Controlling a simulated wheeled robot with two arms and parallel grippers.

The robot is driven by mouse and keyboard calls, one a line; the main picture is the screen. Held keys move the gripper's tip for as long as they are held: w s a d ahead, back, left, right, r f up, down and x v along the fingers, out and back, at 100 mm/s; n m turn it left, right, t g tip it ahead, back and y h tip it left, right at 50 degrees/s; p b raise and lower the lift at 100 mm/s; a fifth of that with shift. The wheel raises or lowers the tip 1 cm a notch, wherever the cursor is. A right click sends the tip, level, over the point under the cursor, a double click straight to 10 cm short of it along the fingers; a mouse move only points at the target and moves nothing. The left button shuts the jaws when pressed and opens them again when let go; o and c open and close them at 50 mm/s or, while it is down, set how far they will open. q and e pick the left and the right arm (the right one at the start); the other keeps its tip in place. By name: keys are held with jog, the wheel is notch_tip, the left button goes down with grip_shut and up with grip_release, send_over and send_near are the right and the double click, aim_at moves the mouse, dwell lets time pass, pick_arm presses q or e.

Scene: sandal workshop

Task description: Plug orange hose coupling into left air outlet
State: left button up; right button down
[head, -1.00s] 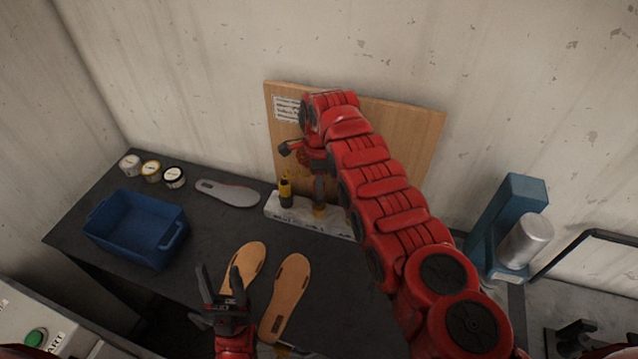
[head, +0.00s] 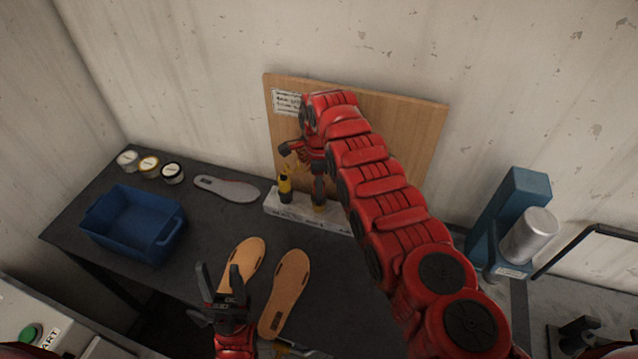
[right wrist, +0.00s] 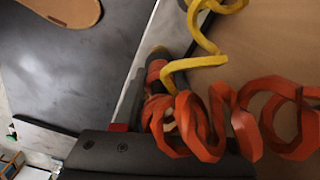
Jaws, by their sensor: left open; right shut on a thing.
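My right arm reaches over the bench to the wooden board (head: 405,140) at the back wall. My right gripper (head: 318,185) points down above a pale labelled strip (head: 335,222) at the board's foot, where a yellow and black fitting (head: 285,188) stands. In the right wrist view an orange coiled hose (right wrist: 205,128) crosses in front of my gripper, and the orange coupling (right wrist: 155,78) shows beyond it. This gripper is shut on the coupling; its fingertips are mostly hidden. I cannot make out the left air outlet or any contact with it. My left gripper (head: 224,285) is open and empty, near two tan soles.
A yellow coiled hose (right wrist: 205,45) runs close beside the orange one. A blue bin (head: 130,225), several small tins (head: 149,163), a grey insole (head: 227,189) and tan soles (head: 287,290) lie on the dark bench (head: 205,225). A blue machine (head: 512,215) stands right.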

jog(key=shift+f+b, duration=0.5)
jog(key=shift+f, duration=0.15)
jog(key=shift+c, duration=2)
grip_release()
jog(key=shift+r+p, duration=0.95)
jog(key=shift+r, duration=0.45)
notch_tip(320, 180, up, 2)
jog(key=shift+r, duration=2.65)
